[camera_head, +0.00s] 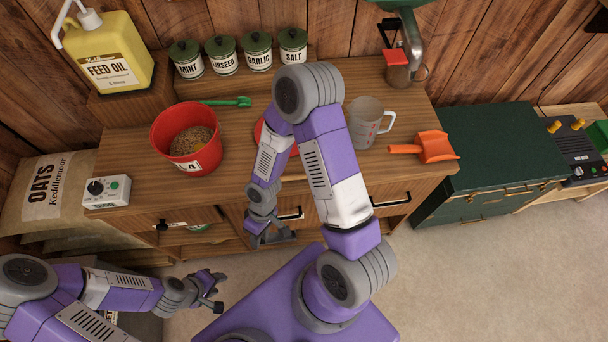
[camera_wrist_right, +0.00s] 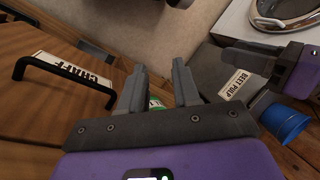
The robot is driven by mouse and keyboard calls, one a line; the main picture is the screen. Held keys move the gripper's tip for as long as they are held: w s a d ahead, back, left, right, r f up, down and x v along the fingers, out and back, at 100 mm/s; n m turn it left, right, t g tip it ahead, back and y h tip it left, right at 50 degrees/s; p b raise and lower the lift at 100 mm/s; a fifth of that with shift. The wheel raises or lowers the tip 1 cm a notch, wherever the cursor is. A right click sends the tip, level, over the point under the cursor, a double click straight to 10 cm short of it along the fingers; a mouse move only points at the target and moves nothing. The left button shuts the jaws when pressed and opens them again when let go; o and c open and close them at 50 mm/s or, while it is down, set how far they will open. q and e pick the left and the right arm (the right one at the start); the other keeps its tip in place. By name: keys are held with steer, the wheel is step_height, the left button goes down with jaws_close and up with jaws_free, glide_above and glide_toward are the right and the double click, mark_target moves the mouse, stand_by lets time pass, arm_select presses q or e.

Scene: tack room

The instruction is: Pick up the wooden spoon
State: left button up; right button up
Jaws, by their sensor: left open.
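I cannot make out the wooden spoon in either view; it may be hidden behind my right arm or inside the cabinet. My right gripper (camera_head: 268,240) is low in front of the wooden cabinet (camera_head: 225,205), beside a drawer handle. In the right wrist view its two fingers (camera_wrist_right: 160,85) are apart, with nothing held between them. A green labelled thing (camera_wrist_right: 155,103) shows beyond the fingers. My left gripper (camera_head: 215,291) is open and empty at the lower left, above the floor. It also shows at the right of the right wrist view (camera_wrist_right: 242,72).
The CHAFF drawer front (camera_wrist_right: 40,120) has a black handle. A blue cup (camera_wrist_right: 285,122) is nearby. Floor at right is clear.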

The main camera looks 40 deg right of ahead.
mark_target(304, 176)
steer(key=w+d+r+n+h, duration=0.2)
steer(key=d+r+h, duration=0.1)
steer(key=r, duration=0.1)
steer(key=w+d+r+n+t+h, duration=0.1)
steer(key=w+d+r+n+h, duration=0.1)
steer(key=w+d+r+n, duration=0.1)
steer(key=w+d+r+n+h+b, duration=0.1)
steer(key=w+d+r+n+h, duration=0.1)
steer(key=r, duration=0.4)
steer(key=shift+w+d+n+h, duration=0.2)
steer(key=shift+w+d+h, duration=0.2)
steer(key=shift+d, duration=0.2)
steer(key=shift+w+d+n+h, duration=0.25)
steer(key=shift+d+h, duration=0.15)
steer(key=shift+d, duration=0.2)
steer(key=shift+w+d+r+t, duration=0.15)
steer(key=shift+d+r+t, duration=0.05)
steer(key=shift+d+t, duration=0.1)
steer(key=x, duration=0.3)
steer(key=b+x, duration=0.1)
steer(key=x, duration=0.3)
steer(key=shift+d+b, duration=0.3)
steer(key=shift+d, duration=0.15)
steer(key=shift+r, duration=0.1)
jaws_close()
